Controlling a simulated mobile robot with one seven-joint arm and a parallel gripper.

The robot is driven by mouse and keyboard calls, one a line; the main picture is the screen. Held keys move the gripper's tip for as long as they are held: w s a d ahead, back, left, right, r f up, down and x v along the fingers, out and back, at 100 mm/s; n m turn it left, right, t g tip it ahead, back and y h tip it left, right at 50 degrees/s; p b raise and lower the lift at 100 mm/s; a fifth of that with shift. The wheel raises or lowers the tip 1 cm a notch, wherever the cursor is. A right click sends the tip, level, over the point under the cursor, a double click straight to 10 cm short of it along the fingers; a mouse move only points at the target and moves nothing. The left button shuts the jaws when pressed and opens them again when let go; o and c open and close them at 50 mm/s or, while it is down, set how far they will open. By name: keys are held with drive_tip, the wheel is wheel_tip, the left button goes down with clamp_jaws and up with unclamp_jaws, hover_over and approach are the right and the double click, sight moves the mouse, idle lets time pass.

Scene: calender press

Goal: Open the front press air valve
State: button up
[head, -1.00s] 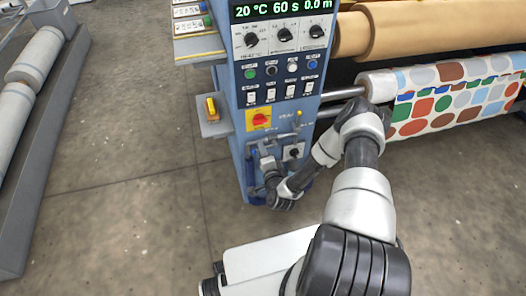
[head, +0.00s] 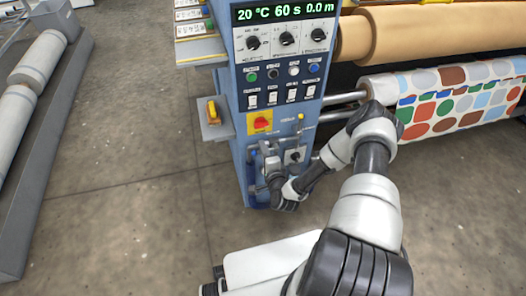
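The front press air valve appears to be among the small pipe fittings low on the front of the blue control cabinet (head: 240,150). A lever with a yellow tip (head: 300,117) stands up just right of the red rotary switch. My gripper (head: 272,172) is at the lower fittings, pointing up and in toward the panel, close to a blue pipe at its left. My wrist hides part of the fittings. Its fingers are too small and too covered to tell whether they are apart or touching anything.
A red rotary switch on a yellow plate (head: 261,122) sits above my gripper. A black knob (head: 295,155) is close at its right. A yellow-and-red switch box (head: 213,112) juts out left. The patterned fabric roll (head: 455,98) lies right. Floor in front is clear.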

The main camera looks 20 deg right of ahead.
drive_tip(key=shift+o, duration=0.8)
drive_tip(key=shift+s, duration=0.1)
drive_tip(key=s+r+p, duration=0.3)
drive_tip(key=s, duration=1.4)
drive_tip(key=shift+r, duration=0.15)
